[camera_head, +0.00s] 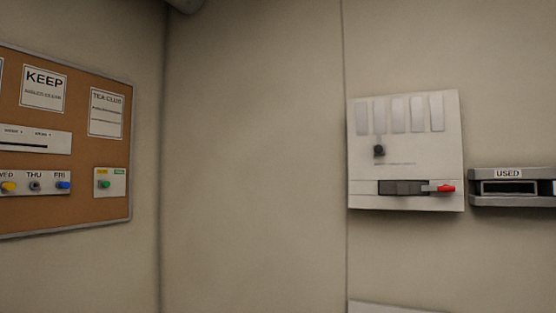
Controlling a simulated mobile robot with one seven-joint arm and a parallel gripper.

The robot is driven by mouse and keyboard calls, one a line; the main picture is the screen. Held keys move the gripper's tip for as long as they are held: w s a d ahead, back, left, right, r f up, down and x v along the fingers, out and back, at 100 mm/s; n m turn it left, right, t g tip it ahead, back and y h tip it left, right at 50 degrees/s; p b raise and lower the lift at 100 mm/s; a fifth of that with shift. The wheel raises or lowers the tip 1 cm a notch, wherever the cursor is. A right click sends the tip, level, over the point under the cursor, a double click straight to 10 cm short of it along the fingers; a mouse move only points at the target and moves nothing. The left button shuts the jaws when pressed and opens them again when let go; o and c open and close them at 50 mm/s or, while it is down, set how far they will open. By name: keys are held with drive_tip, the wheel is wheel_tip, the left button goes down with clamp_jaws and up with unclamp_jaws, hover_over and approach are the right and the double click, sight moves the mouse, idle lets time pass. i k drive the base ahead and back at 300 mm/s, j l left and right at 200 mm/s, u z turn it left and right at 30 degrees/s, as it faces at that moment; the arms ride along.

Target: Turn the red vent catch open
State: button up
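A small red-ended catch (445,189) sits at the lower right of a white wall panel (455,140) on the right of the head view. Its red end points right, and a grey stem joins it to a dark grey rectangular piece (403,188) on its left. The catch appears to lie about level. I cannot tell from this distance whether it is the vent catch or how far it is turned. My gripper is not in view.
The panel also has a black knob (379,151) and several pale vertical strips. A grey holder labelled USED (508,174) is close to its right. A corkboard (85,150) with notices and coloured knobs hangs on the left wall. The wall between is bare.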

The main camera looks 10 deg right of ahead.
sight(446, 188)
drive_tip(key=z, duration=1.1)
